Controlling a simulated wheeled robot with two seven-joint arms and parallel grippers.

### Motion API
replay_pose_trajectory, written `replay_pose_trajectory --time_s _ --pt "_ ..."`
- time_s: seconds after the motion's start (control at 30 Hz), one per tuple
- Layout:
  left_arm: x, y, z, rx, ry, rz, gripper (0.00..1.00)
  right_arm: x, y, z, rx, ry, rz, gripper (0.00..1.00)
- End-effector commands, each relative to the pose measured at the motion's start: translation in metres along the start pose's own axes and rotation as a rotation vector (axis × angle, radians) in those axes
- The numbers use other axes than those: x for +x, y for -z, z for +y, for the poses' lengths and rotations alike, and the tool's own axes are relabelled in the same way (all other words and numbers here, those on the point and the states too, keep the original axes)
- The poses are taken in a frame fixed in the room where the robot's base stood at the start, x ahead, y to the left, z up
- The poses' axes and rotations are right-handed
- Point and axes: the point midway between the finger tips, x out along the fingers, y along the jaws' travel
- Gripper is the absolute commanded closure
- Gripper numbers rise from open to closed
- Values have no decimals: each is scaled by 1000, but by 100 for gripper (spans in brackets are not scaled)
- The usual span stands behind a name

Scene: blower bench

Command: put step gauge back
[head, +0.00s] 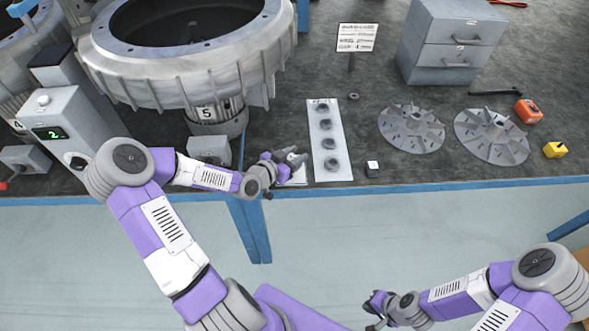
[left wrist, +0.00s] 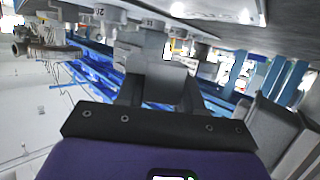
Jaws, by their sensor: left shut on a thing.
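My left gripper (head: 292,160) is at the front edge of the bench, just left of the white strip with several dark rings. It is shut on a grey, block-like thing, apparently the step gauge (left wrist: 155,75), which shows between the two dark fingers in the left wrist view. In the head view the fingers and hand mostly hide it. A small white plate or card (head: 299,179) shows partly beneath the left gripper. My right gripper (head: 374,311) is over the floor in front of the bench, away from everything; its finger opening is unclear.
The white ring strip (head: 343,165) lies close to the right of the left gripper, with a small dark block (head: 372,169) beyond it. Two finned discs (head: 411,128) lie further right. A large blower housing (head: 190,65) and a grey box (head: 209,150) stand to the left.

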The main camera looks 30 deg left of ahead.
Motion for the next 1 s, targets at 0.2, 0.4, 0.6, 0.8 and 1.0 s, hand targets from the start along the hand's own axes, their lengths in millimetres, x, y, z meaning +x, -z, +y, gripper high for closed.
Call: replay_pose_trajectory --time_s 0.2,0.4,0.6,0.8,1.0 --pt "6 -18 0 -1 1 2 100 8 0 3 0 0 0 100" --pt "14 -42 0 -1 1 3 100 18 1 7 0 0 0 100" --pt "13 -41 0 2 1 3 100 16 1 6 0 0 0 100" --pt "14 -45 0 1 1 1 60 19 1 7 0 0 0 100" --pt "14 -45 0 1 1 1 39 19 1 7 0 0 0 100"
